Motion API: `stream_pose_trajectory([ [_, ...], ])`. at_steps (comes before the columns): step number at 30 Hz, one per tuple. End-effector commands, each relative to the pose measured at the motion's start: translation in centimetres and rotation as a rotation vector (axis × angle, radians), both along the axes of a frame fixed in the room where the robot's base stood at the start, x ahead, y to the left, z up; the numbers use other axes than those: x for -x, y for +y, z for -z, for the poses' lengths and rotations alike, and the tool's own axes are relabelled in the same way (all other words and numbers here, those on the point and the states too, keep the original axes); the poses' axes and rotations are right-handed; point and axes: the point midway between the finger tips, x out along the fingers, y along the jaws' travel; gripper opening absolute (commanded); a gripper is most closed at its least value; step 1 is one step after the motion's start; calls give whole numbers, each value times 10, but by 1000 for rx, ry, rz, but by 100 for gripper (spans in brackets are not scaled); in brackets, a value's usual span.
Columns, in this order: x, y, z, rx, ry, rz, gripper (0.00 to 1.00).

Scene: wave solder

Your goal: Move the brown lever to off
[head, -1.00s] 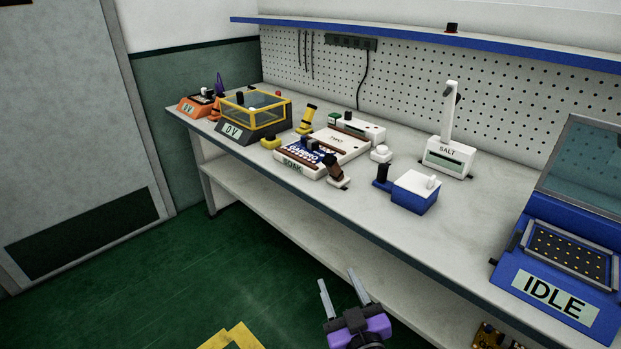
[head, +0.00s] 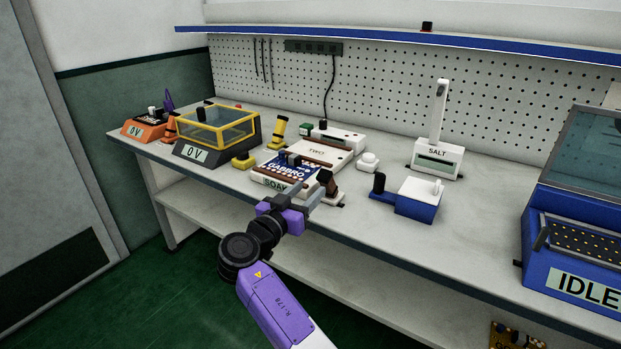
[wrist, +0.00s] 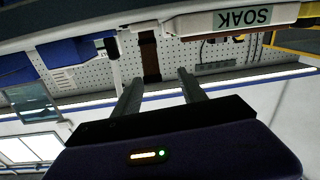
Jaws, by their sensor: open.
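The brown lever (head: 326,179) stands at the right front corner of the white unit labelled SOAK (head: 277,184). It has a dark top and leans up and to the left in the head view. My gripper (head: 309,189) is open and empty at the bench's front edge, its fingers pointing at the lever. In the wrist view, which is upside down, the brown lever (wrist: 149,55) shows beyond and between the fingertips of my gripper (wrist: 159,77). I see no clear contact. The lever's lower part is partly hidden by a finger in the head view.
A blue box with a white lid (head: 418,198) and a black handle (head: 379,183) stands right of the lever. A yellow-framed box (head: 218,130) is at left, and a blue IDLE machine (head: 572,284) at far right.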

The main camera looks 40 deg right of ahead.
Motion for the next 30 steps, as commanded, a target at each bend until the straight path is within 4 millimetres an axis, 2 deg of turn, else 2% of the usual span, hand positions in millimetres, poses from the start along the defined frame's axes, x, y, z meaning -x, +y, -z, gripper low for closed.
stream_pose_trajectory([
  [2, 9, -3, -1, -13, -39, 37, 49],
  [5, 11, -6, 0, -30, -68, 49, 49],
  [8, 8, -13, 0, -33, -74, 48, 49],
  [21, -13, -70, 0, -33, -71, 46, 49],
  [30, -16, -77, 1, -34, -72, 42, 49],
])
